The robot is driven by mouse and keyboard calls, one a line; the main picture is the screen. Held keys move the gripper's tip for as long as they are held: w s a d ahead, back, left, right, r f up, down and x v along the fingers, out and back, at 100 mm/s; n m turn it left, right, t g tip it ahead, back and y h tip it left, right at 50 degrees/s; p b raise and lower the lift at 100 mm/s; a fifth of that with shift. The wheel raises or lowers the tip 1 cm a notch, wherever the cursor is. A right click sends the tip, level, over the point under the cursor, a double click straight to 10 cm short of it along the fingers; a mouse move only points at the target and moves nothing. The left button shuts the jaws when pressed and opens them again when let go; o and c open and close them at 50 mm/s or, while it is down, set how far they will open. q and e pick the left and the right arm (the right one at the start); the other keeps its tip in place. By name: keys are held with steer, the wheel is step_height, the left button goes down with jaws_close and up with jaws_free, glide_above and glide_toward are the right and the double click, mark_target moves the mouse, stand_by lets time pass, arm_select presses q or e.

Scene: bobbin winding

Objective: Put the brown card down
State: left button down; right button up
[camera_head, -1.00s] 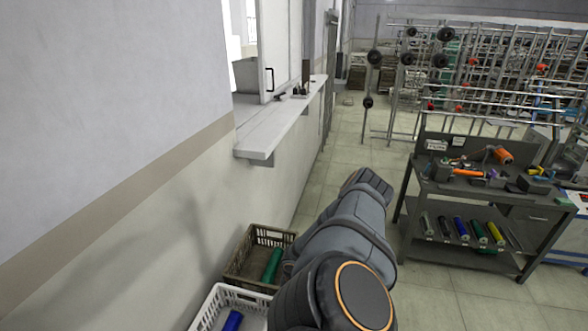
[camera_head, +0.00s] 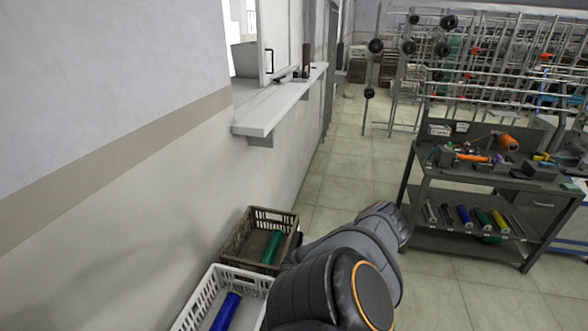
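No brown card can be made out in the head view. One of my arms reaches in from the bottom middle, and its gripper is out of sight. My other gripper does not show either. A white window ledge (camera_head: 268,112) juts from the wall at the upper middle, with a few small dark items on it. A dark workbench (camera_head: 470,181) stands at the right with tools on top and several coloured bobbins on its lower shelf.
A brown crate (camera_head: 240,232) holding a green tube (camera_head: 271,247) and a white crate (camera_head: 201,294) holding a blue tube (camera_head: 225,312) stand on the floor by the wall. Metal racks (camera_head: 480,75) fill the back. The tiled floor (camera_head: 345,165) between ledge and workbench is clear.

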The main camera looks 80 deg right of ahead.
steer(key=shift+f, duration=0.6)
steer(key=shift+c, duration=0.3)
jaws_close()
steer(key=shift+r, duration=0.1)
